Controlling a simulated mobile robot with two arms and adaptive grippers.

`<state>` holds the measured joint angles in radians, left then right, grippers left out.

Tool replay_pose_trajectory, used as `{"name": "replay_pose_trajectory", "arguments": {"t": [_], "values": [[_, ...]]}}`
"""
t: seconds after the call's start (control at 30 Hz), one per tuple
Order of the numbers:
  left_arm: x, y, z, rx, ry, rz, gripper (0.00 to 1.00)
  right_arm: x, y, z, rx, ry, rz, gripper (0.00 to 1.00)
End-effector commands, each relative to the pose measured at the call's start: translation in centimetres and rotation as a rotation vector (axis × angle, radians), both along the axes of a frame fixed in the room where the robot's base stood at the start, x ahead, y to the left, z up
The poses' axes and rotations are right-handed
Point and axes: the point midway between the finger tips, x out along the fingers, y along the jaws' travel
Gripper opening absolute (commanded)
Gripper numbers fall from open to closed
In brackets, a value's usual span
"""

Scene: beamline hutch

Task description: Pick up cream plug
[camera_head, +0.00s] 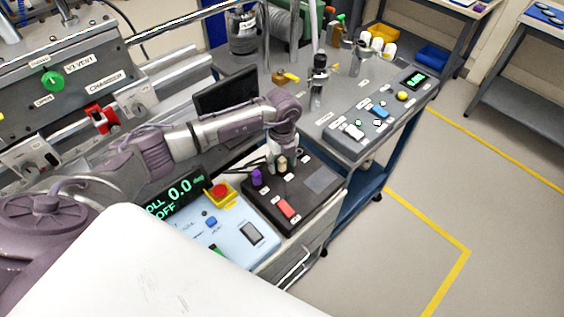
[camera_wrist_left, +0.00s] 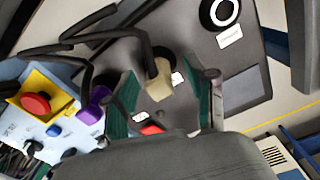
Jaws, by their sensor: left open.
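The cream plug (camera_head: 282,163) stands on a dark control box (camera_head: 262,212) in the head view, partly hidden by my left gripper. In the left wrist view, the cream plug (camera_wrist_left: 157,84) is pale and blocky, with a black cable running from it. My left gripper (camera_head: 281,165) is above the box, pointing down at the plug. In the wrist view its green-padded fingers (camera_wrist_left: 164,98) are apart, with the plug showing between them. I cannot tell whether either finger touches it. My right gripper is not in view.
A purple plug (camera_head: 257,178) stands close to the left of the cream one. A red switch (camera_head: 286,208) is in front. A red emergency button (camera_head: 220,190) sits on a light-blue panel (camera_head: 205,236). A dark monitor (camera_head: 226,91) stands behind the gripper.

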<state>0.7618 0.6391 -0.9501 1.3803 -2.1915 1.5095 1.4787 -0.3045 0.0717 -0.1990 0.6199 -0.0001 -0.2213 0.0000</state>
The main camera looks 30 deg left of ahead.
Motion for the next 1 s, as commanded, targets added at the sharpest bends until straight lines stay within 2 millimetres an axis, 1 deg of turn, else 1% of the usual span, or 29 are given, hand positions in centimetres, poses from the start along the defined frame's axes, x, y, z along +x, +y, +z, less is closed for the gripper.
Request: {"name": "replay_pose_trajectory", "arguments": {"t": [0.03, 0.1, 0.13, 0.37, 0.4, 0.43, 0.47, 0.77, 0.87, 1.0], "values": [[0.0, 0.0, 0.0, 0.000, 0.000, 0.000, 0.56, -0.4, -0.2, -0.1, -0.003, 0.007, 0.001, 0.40], [0.0, 0.0, 0.0, 0.000, 0.000, 0.000, 0.56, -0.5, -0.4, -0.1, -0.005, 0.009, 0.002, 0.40], [0.0, 0.0, 0.0, 0.000, 0.000, 0.000, 0.53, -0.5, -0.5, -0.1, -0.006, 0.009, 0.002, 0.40], [0.0, 0.0, 0.0, -0.001, 0.001, 0.000, 0.14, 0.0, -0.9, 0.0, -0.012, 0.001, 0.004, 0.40], [0.0, 0.0, 0.0, 0.000, 0.001, 0.000, 0.07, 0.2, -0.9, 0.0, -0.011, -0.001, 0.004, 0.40], [0.0, 0.0, 0.0, 0.000, 0.001, 0.000, 0.03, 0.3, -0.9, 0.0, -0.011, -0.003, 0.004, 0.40], [0.0, 0.0, 0.0, 0.000, 0.001, 0.000, 0.00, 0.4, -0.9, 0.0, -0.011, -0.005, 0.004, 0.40], [0.0, 0.0, 0.2, 0.000, 0.000, 0.000, 0.00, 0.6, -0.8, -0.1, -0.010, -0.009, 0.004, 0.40], [0.1, 0.0, 0.8, -0.001, -0.001, 0.000, 0.00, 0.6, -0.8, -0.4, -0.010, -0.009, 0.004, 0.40], [0.2, 0.0, 2.5, -0.001, -0.006, -0.001, 0.00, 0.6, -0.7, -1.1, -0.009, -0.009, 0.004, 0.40]]}}
